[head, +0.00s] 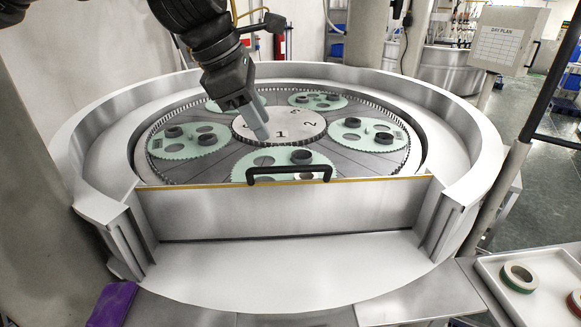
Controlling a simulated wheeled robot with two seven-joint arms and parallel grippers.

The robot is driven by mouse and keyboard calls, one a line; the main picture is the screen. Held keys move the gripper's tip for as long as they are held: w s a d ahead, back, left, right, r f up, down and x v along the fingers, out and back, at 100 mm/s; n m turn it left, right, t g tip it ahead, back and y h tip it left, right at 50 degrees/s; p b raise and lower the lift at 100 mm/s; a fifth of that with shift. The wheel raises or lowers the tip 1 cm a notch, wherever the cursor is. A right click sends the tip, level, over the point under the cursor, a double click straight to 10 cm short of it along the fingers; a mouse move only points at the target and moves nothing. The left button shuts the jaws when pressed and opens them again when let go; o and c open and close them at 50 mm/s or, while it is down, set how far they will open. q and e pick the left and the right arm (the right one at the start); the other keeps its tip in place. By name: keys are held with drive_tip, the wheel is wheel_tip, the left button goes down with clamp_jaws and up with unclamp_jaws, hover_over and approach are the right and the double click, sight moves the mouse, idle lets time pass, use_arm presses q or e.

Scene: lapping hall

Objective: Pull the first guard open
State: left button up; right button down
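The guard (290,212) is a grey metal panel with a yellow top edge, standing upright across the front opening of the round lapping machine. A black bar handle (289,172) is fixed at its top edge, near the middle. My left gripper (262,132) reaches in from the upper left and points down over the numbered centre disc (292,130), behind the handle and apart from it. I see its fingers as one grey block, so the gap between them cannot be made out. My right gripper is not in view.
Green toothed carriers (190,146) with dark rings lie on the plate inside the machine's raised metal rim (455,130). In front of the guard is a bare metal shelf (300,275). A tray (535,315) with rings stands at lower right, a purple object (112,303) at lower left.

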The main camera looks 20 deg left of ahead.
sight(283, 168)
use_arm(q)
drive_tip(key=shift+p+x, duration=1.4)
drive_tip(key=shift+x, duration=3.9)
drive_tip(key=shift+w, duration=0.1)
clamp_jaws()
